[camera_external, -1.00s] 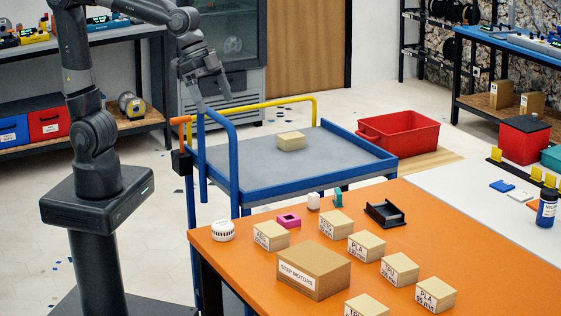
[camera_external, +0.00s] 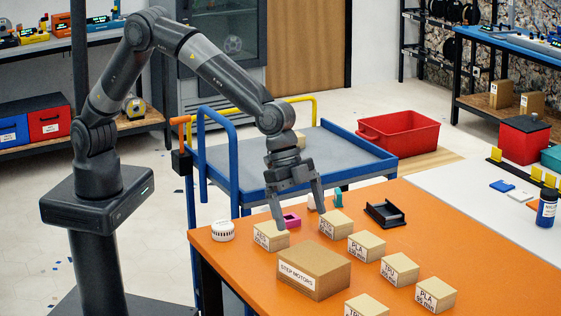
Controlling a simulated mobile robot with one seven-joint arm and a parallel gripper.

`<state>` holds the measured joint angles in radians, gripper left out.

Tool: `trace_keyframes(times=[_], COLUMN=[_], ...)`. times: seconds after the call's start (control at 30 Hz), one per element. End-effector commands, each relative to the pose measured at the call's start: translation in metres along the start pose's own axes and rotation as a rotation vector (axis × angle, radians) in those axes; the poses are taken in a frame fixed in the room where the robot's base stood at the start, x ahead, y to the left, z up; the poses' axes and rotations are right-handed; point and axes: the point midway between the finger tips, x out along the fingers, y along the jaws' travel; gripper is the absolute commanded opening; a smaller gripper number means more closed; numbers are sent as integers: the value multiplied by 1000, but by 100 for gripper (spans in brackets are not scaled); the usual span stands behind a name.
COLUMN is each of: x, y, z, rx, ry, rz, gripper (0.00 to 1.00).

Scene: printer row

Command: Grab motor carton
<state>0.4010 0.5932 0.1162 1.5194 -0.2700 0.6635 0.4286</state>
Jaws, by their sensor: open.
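The motor carton (camera_external: 325,265) is a brown cardboard box labelled STEP MOTORS. It is the largest box on the orange table (camera_external: 480,235) and sits near the table's front left. My gripper (camera_external: 299,218) points down with its two fingers spread apart and nothing between them. It is above the table, behind and higher in the picture than the carton, near the pink block (camera_external: 292,221) and the ABS box (camera_external: 268,240). Its exact height is hard to tell.
Several small labelled boxes, including a PLA box (camera_external: 367,246), stand around the carton. A white round device (camera_external: 222,231) and a black tray (camera_external: 385,214) are on the table. A blue cart (camera_external: 345,172) stands behind, partly hidden by my arm.

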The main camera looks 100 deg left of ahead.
Motion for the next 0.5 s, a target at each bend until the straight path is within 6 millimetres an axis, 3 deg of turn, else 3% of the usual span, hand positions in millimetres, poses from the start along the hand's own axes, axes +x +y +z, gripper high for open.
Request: trace_keyframes(times=[0.03, 0.5], x=[12, 74], y=[3, 8], z=[-3, -7], rx=[10, 27], ry=[-2, -6], rz=[2, 5], gripper=[100, 100])
